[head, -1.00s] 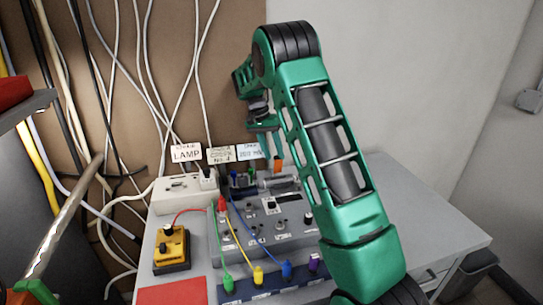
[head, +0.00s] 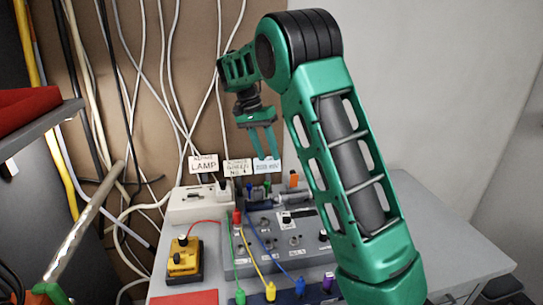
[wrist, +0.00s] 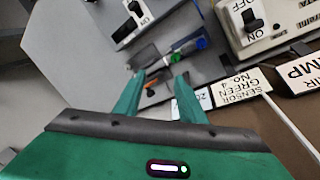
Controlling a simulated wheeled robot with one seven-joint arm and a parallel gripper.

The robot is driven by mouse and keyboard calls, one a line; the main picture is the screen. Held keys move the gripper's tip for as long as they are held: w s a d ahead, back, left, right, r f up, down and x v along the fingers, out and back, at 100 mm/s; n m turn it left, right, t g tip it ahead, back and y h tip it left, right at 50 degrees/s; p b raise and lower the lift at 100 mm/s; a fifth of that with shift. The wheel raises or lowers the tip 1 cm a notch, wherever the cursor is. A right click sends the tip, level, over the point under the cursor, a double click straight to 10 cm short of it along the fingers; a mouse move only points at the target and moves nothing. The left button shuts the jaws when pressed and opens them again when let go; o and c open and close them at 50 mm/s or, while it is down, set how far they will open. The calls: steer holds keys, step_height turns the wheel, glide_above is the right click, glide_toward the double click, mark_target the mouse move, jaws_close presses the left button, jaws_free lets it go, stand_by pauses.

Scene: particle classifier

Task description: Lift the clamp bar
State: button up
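My gripper (head: 266,157) hangs with its green fingers pointing down, above the back edge of the grey control unit (head: 290,235). In the wrist view its two fingers (wrist: 160,80) are apart with nothing between the tips. Below it, a grey cylindrical part (head: 290,199) lies along the back of the unit, beside green and blue plugs (wrist: 188,48) and an orange piece (head: 294,180). I cannot tell for certain which part is the clamp bar; a dark grey bar-like part (wrist: 149,54) shows just beyond the fingertips. The gripper is apart from all of these.
White label cards, including LAMP (head: 203,165), stand close behind the fingers. A white switch box (head: 198,204) and a yellow box (head: 185,260) are at left. Coloured leads cross the unit's front. The table's right side (head: 440,235) is clear.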

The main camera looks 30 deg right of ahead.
mark_target(293, 175)
steer(key=shift+a+r, duration=0.1)
steer(key=shift+a, duration=0.05)
steer(key=shift+c, duration=0.3)
steer(key=shift+s, duration=0.1)
steer(key=c, duration=0.5)
steer(key=d+m, duration=0.1)
steer(key=d, duration=0.1)
steer(key=s+d+m+t, duration=0.1)
steer(key=s+d+m, duration=0.1)
steer(key=d, duration=0.1)
steer(key=shift+s+d+r+t, duration=0.25)
steer(key=shift+d+r+t, duration=0.05)
steer(key=shift+r, duration=0.1)
jaws_close()
steer(key=s+d+r+m+t+y, duration=0.1)
steer(key=s+d+m+t, duration=0.3)
steer(key=m, duration=0.3)
steer(key=x, duration=0.7)
steer(key=w+a+x, duration=0.1)
steer(key=x, duration=0.2)
steer(key=shift+f, duration=0.2)
steer(key=shift+w+d+f, duration=0.1)
steer(key=shift+w+d, duration=0.2)
steer(key=shift+w, duration=0.4)
